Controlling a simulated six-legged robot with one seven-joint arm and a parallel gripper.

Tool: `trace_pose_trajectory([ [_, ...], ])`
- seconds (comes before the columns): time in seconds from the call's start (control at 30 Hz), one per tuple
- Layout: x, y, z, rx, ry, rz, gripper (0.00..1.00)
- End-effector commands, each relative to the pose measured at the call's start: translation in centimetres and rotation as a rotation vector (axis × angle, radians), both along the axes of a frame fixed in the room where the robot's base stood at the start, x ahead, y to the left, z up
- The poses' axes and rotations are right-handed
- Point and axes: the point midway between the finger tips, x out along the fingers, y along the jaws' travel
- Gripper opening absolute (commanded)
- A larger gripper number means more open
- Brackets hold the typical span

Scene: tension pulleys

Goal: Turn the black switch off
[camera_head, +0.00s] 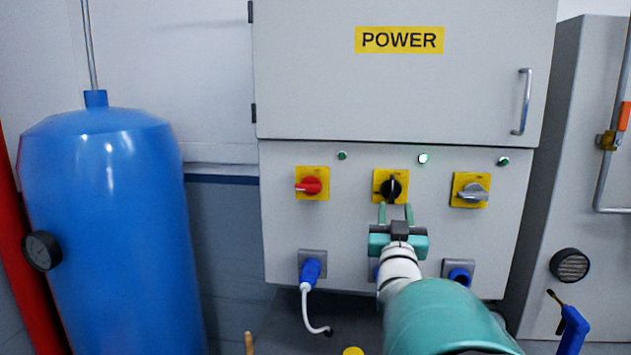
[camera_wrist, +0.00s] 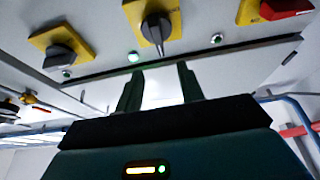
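The black switch (camera_head: 393,188) is a rotary knob on a yellow square plate, in the middle of a row of three on the grey power cabinet. Its handle looks about upright in the head view. In the wrist view, which is turned over, the black switch (camera_wrist: 157,28) is at the top centre with its handle pointing down the picture. My gripper (camera_head: 396,212) is just below the switch in the head view, with its two green fingers apart and nothing between them. The open gripper (camera_wrist: 159,74) also shows in the wrist view, with a gap to the knob.
A red switch (camera_head: 311,184) is left and a grey switch (camera_head: 473,190) right of the black one. A lit green lamp (camera_head: 423,158) is above right of it. Blue plugs (camera_head: 310,270) sit in sockets below. A blue tank (camera_head: 110,230) stands left.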

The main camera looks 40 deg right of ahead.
Motion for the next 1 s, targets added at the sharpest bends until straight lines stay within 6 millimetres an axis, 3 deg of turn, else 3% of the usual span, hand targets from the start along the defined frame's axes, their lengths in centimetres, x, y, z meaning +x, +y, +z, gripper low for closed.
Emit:
trace_pose_trajectory([
  [0.5,5.9,-6.4,3.6,0.000,0.001,0.004,0.38],
  [0.9,6.7,-7.2,4.0,0.002,0.001,0.004,0.38],
  [0.93,6.7,-7.2,4.0,0.002,0.001,0.004,0.36],
  [1.0,6.7,-7.2,4.0,0.002,0.001,0.004,0.22],
])
